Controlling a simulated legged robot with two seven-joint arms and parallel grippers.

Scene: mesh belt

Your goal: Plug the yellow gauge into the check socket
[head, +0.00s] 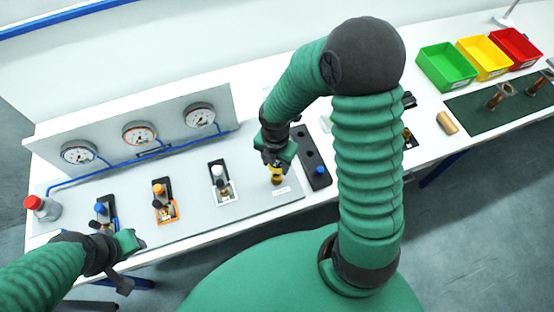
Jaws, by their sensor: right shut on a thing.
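My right gripper (275,166) is shut on a small yellow, brass-coloured piece (277,179), which looks like the yellow gauge. It points down at the right end of the grey panel (235,205), close to a small white label (281,190). The gripper hides its top, and I cannot tell whether its lower end touches the panel or sits in a socket. No check socket can be made out clearly. My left gripper (128,262) is over the front left edge of the panel, apart from the gauge; its jaw opening is unclear.
Blue (101,209), orange (158,189) and white (218,170) capped fittings stand on the panel, below three dials (140,134). A dark rack (315,160) stands right of my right gripper. A red-capped bottle (41,208) is far left. Green (447,66), yellow (484,57) and red (516,48) bins stand back right.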

